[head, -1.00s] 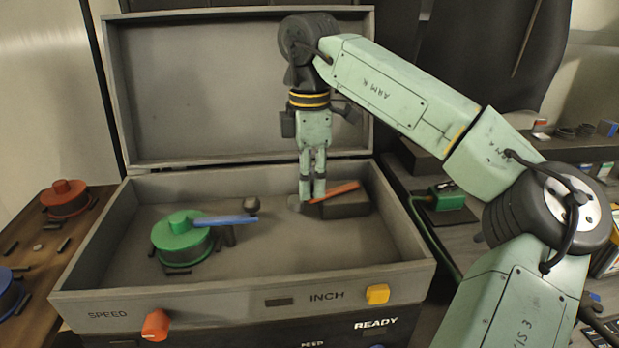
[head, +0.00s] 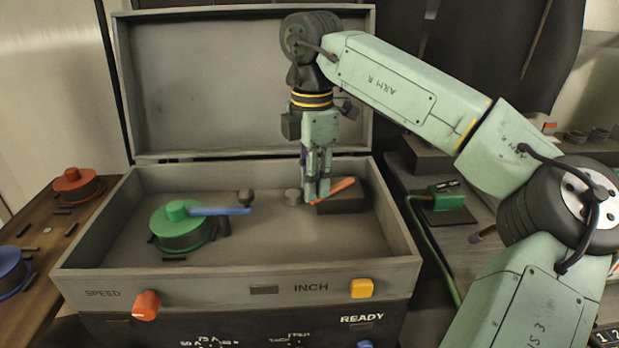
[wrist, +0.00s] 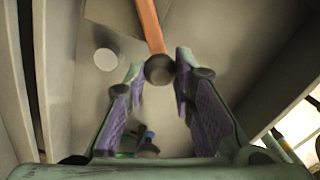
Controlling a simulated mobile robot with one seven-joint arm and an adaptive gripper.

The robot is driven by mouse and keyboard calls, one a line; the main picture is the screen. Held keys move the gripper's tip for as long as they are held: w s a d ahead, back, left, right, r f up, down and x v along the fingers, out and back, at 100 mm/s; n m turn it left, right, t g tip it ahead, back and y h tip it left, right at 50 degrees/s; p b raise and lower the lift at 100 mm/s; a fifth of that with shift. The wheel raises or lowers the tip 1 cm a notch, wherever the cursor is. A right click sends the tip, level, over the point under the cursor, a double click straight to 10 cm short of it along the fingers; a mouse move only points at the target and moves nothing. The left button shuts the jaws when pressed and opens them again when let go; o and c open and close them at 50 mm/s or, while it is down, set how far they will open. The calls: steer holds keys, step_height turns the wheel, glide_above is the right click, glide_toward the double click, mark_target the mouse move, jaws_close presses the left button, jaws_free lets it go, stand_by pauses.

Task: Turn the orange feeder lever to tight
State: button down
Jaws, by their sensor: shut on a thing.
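The orange feeder lever (head: 338,188) sits inside the open grey box, its arm reaching over a dark block. In the wrist view the orange arm (wrist: 150,25) ends in a dark round knob (wrist: 159,69). My gripper (head: 316,198) points down into the box at the lever's near left end. In the wrist view my gripper's fingers (wrist: 161,66) lie on both sides of the knob, shut on it. The head view hides the knob behind the fingers. No tight mark can be made out.
A green spool (head: 180,228) with a blue lever (head: 220,211) stands left in the box (head: 240,273). The raised lid (head: 200,90) is behind. An orange knob (head: 146,305) and a yellow button (head: 361,288) are on the front.

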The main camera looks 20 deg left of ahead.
steer(key=d+n, duration=0.1)
steer(key=s+d+n, duration=0.1)
steer(key=shift+n, duration=0.4)
steer(key=d+n, duration=0.2)
steer(key=shift+s+n, duration=0.25)
steer(key=shift+n, duration=0.05)
steer(key=shift+d+n, duration=0.95)
steer(key=shift+n, duration=0.25)
steer(key=shift+w+d+n, duration=0.25)
steer(key=shift+d+n, duration=0.75)
steer(key=shift+n, duration=0.4)
steer(key=c, duration=1.3)
jaws_free()
steer(key=shift+c, duration=0.2)
steer(key=shift+r, duration=0.1)
